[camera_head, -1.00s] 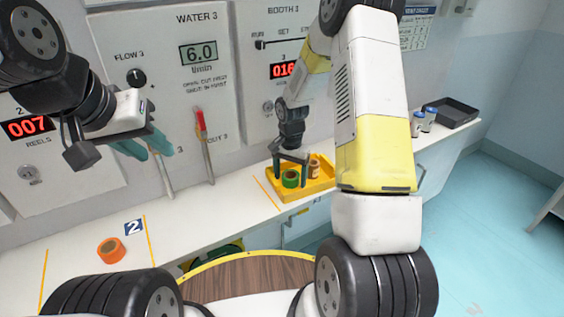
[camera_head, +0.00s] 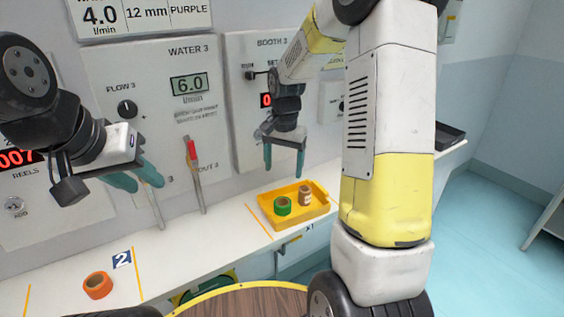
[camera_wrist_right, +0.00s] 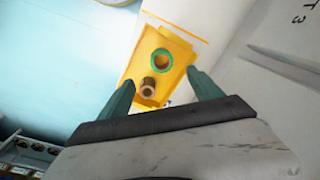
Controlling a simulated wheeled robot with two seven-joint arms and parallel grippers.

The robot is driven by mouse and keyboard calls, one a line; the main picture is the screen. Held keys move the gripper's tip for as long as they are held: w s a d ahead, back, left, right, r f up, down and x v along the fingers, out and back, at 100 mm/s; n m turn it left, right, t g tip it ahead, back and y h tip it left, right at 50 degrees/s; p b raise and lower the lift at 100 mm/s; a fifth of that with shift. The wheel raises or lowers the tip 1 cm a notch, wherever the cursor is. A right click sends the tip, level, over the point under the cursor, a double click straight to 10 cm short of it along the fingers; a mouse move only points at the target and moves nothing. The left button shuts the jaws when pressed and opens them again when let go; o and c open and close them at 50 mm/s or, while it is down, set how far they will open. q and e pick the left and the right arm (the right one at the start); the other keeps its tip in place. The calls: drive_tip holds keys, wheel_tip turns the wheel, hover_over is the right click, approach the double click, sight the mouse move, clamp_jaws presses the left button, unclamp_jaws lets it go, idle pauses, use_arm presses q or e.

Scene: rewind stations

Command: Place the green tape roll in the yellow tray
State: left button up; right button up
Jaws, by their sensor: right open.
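The green tape roll (camera_head: 283,206) lies inside the yellow tray (camera_head: 318,211) on the white counter, beside a small brown roll or jar. In the right wrist view the green tape roll (camera_wrist_right: 162,61) sits in the yellow tray (camera_wrist_right: 181,44), ahead of the fingers. My right gripper (camera_head: 284,170) is open and empty, above the tray and apart from the roll; its fingers also show in the right wrist view (camera_wrist_right: 160,88). My left gripper (camera_head: 140,180) hangs at the left in front of the wall panel, with nothing seen between its teal fingers.
The brown item (camera_head: 305,195) stands in the tray. A dark tray (camera_head: 450,136) is at the far right, partly hidden by my right arm.

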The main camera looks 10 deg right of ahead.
drive_tip(key=s+r+n+t+y, duration=0.1)
drive_tip(key=s+r+n+t, duration=0.1)
drive_tip(key=s+r, duration=0.6)
drive_tip(key=s+a+r+n+t+y, duration=0.1)
drive_tip(key=s+r+n+t, duration=0.2)
drive_tip(key=s, duration=1.1)
drive_tip(key=shift+s+a+r+n+t, duration=0.25)
drive_tip(key=shift+r+n, duration=0.85)
drive_tip(key=shift+r, duration=1.25)
